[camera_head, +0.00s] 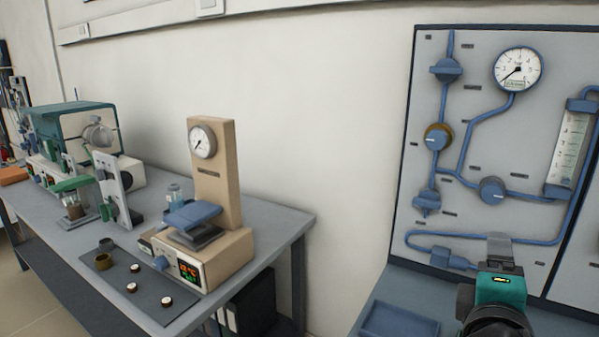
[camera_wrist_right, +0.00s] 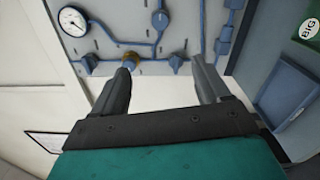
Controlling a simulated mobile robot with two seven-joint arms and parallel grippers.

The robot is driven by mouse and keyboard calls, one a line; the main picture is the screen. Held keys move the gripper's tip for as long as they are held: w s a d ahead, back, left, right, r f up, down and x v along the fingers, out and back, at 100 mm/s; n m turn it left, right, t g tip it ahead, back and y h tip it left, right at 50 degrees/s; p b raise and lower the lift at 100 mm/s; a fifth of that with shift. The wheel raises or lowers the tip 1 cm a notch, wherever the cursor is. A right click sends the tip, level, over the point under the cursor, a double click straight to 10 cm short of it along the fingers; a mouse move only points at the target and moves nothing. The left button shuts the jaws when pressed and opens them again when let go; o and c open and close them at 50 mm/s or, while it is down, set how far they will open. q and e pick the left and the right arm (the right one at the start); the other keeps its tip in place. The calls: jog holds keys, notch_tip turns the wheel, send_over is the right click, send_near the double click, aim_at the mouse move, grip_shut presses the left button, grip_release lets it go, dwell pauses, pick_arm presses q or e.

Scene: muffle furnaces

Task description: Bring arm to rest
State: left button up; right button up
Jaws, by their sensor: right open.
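My right gripper (camera_head: 499,245) shows at the lower right of the head view, behind its teal wrist section, pointing toward the grey pipe panel (camera_head: 395,225). In the right wrist view the right gripper (camera_wrist_right: 163,62) has its two dark fingers wide apart, with nothing between them. The panel (camera_wrist_right: 105,47) lies beyond the fingers in that view, and one fingertip overlaps the brass-rimmed knob (camera_wrist_right: 131,56) in the picture. I cannot tell the exact gap to the panel. My left gripper is in neither view.
The panel carries a round gauge (camera_head: 517,68), blue pipes and a flow tube (camera_head: 568,147). A blue tray (camera_head: 400,321) lies below it. At left, a grey table (camera_head: 285,222) holds a beige press-like device (camera_head: 214,180), a green-topped furnace (camera_head: 75,118) and small cups. Wall shows between table and panel.

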jog(key=a+f+m+g+y+p, duration=0.1)
jog(key=a+f+y, duration=0.1)
jog(key=f, duration=0.4)
jog(key=s+a+f+g+y+p, duration=0.1)
jog(key=a+f+y, duration=0.15)
jog(key=f, duration=0.25)
jog(key=a+f+m+g+y+p, duration=0.1)
jog(key=a+f+y, duration=0.15)
jog(key=f, duration=0.35)
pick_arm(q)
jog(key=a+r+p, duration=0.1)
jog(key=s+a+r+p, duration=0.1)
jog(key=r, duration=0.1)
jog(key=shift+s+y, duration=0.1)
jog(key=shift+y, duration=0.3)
pick_arm(e)
jog(key=s+a+f+m+g+y, duration=0.1)
jog(key=s+a+f+m+y, duration=0.2)
jog(key=s+f+m, duration=0.6)
jog(key=s+f+y, duration=0.1)
jog(key=s+f, duration=0.2)
jog(key=shift+s+f+g, duration=0.2)
jog(key=shift+g, duration=0.1)
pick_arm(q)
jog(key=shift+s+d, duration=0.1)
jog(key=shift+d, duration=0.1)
pick_arm(e)
jog(key=shift+c, duration=0.2)
